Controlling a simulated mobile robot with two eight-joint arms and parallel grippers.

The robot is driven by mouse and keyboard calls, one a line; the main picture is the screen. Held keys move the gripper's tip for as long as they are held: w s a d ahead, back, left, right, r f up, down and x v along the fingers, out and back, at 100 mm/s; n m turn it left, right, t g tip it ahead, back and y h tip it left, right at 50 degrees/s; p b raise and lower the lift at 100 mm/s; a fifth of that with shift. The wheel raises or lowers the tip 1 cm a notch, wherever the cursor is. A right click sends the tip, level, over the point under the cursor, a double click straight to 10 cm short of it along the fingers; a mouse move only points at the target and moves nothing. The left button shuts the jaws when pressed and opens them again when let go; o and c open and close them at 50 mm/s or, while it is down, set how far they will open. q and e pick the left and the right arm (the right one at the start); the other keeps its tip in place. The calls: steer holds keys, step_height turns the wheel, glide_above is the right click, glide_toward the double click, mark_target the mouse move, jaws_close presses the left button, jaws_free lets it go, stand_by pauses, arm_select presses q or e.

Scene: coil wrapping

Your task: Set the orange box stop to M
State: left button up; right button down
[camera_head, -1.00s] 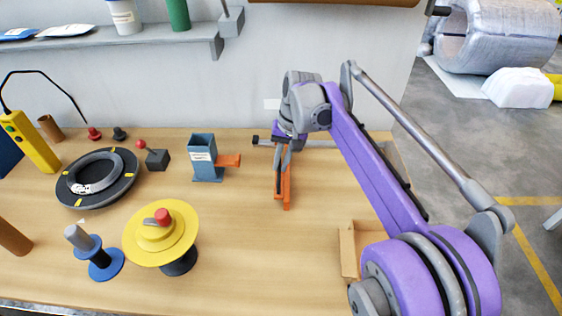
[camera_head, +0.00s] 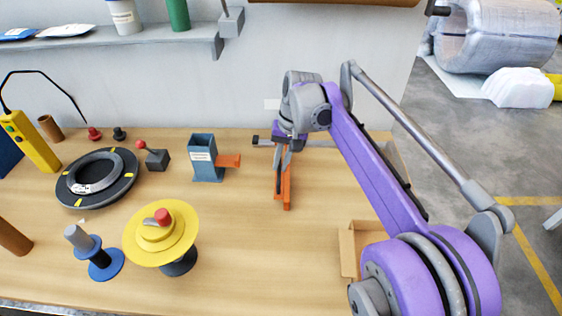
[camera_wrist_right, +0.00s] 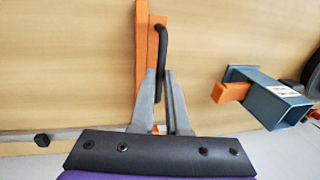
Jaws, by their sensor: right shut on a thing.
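The orange box stop (camera_head: 287,188) is a long orange bar with a black loop handle, lying near the back of the table across a grey rail (camera_head: 320,143). In the right wrist view the stop (camera_wrist_right: 141,45) runs up the picture, with its black handle (camera_wrist_right: 164,40) along its right side. My right gripper (camera_head: 282,160) points down at the stop. Its two grey fingers (camera_wrist_right: 160,76) are shut around the handle's lower part, close against the orange bar. The exact contact is partly hidden by the fingers. No M mark is readable. My left gripper is out of view.
A blue-grey holder (camera_head: 206,165) with an orange tab stands left of the stop. A yellow spool (camera_head: 160,240), a black ring disc (camera_head: 75,190) and a blue spool (camera_head: 105,270) stand further left. A cardboard box (camera_head: 347,250) is at front right. Mid-table is clear.

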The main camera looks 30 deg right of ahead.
steer(key=s+d+p, duration=0.2)
steer(key=s+d, duration=0.3)
steer(key=d, duration=0.4)
steer(key=shift+s+d, duration=0.15)
steer(key=shift+s, duration=0.15)
steer(key=c, duration=0.9)
jaws_free()
steer(key=r, duration=0.3)
steer(key=d+r+p, duration=0.1)
steer(key=r, duration=0.3)
steer(key=s+r, duration=0.1)
steer(key=r, duration=0.2)
steer(key=shift+d+r+p, duration=0.35)
